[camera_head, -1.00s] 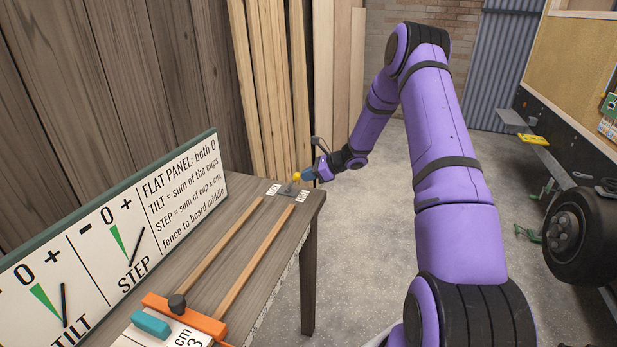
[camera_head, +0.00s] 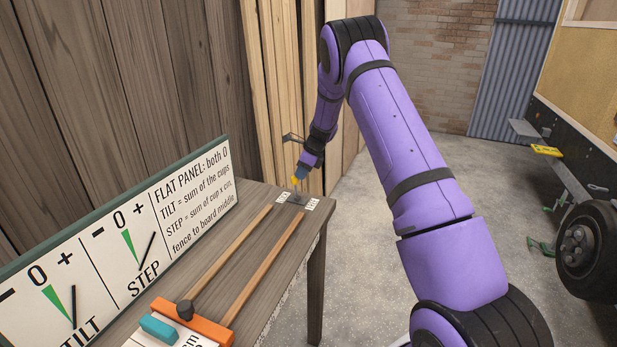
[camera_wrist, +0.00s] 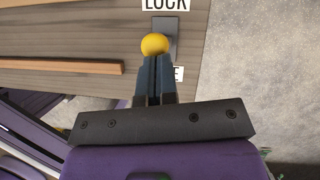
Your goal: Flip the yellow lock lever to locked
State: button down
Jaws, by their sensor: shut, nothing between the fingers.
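The yellow lock lever shows as a round yellow knob (camera_wrist: 155,44) in the wrist view, on a small dark plate (camera_wrist: 172,28) at the table's far end. A LOCK label (camera_wrist: 166,4) lies at the plate's top side in that view; a second label, mostly hidden, shows only an E at the opposite side. My gripper (camera_wrist: 155,60) is shut, its blue-grey fingertips right at the knob, with nothing between them. I cannot tell whether they touch it.
The wooden table (camera_head: 250,215) carries two wooden rails, an orange fence (camera_head: 192,322) and a teal block (camera_head: 158,329). A TILT/STEP sign board (camera_head: 130,235) stands along its left side. Upright planks (camera_head: 285,90) lean behind the far end.

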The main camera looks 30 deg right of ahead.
jog(key=shift+w+a+f+g+h, duration=0.1)
jog(key=shift+w+a+g+h, duration=0.8)
jog(key=shift+w+g, duration=0.2)
jog(key=shift+w+a, duration=0.35)
jog(key=shift+w, duration=0.15)
jog(key=shift+f, duration=0.1)
jog(key=shift+d, duration=0.1)
jog(key=s+d+r, duration=0.1)
jog(key=d+r, duration=0.2)
jog(key=r, duration=0.9)
jog(key=shift+s+d+r, duration=0.2)
jog(key=shift+d+r, duration=0.05)
jog(key=shift+d, duration=0.05)
